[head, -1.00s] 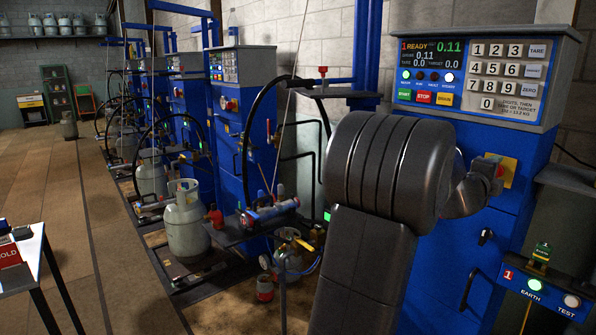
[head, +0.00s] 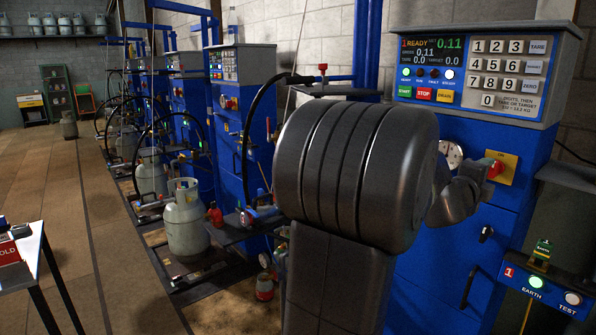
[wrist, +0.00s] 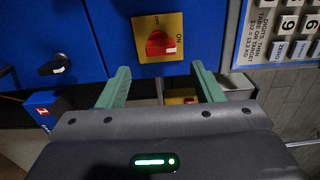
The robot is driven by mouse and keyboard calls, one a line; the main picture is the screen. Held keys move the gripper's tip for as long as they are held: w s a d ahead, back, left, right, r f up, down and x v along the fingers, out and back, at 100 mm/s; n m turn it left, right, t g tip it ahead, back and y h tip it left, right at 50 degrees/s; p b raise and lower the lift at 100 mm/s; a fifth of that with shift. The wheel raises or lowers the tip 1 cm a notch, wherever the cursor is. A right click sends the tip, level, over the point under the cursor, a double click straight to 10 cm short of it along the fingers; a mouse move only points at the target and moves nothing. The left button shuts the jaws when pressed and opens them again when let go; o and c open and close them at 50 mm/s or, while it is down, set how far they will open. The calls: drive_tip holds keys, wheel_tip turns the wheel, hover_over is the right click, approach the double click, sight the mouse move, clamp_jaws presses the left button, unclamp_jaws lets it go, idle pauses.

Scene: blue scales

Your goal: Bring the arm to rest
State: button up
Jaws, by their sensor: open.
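My gripper (wrist: 160,88) is open in the wrist view, with its two green fingers apart and nothing between them. Beyond the fingertips is a red rotary switch (wrist: 159,43) on a yellow plate, fixed to the blue cabinet front. In the head view my dark arm fills the middle and hides part of the cabinet. The red switch (head: 495,168) shows there just right of my arm's end. The gripper's fingers cannot be made out in the head view.
The scale cabinet's display panel (head: 432,68) reads READY, beside a keypad (head: 508,75). An earth test box (head: 545,290) stands low at right. Grey gas cylinders (head: 187,220) stand on scales at left. A white table (head: 30,250) is at the left edge. The floor between is open.

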sight(491, 170)
drive_tip(key=p+x, duration=0.1)
drive_tip(key=x, duration=0.7)
drive_tip(key=shift+w+d, duration=0.2)
drive_tip(key=shift+d, duration=0.15)
drive_tip(key=n, duration=0.1)
drive_tip(key=n+p, duration=0.1)
drive_tip(key=n, duration=0.1)
drive_tip(key=shift+a+r+p, duration=0.2)
drive_tip(key=shift+r+p, duration=0.05)
drive_tip(key=shift+p, duration=0.05)
drive_tip(key=n+p, duration=0.2)
drive_tip(key=n, duration=0.3)
drive_tip(key=shift+n, duration=0.3)
drive_tip(key=n+p, duration=0.1)
drive_tip(key=n, duration=0.3)
drive_tip(key=shift+w+p, duration=0.15)
drive_tip(key=shift+p, duration=0.15)
drive_tip(key=n+p, duration=0.1)
drive_tip(key=n, duration=0.3)
drive_tip(key=shift+a+f+n, duration=0.1)
drive_tip(key=shift+f+n, duration=0.05)
drive_tip(key=shift+n, duration=0.25)
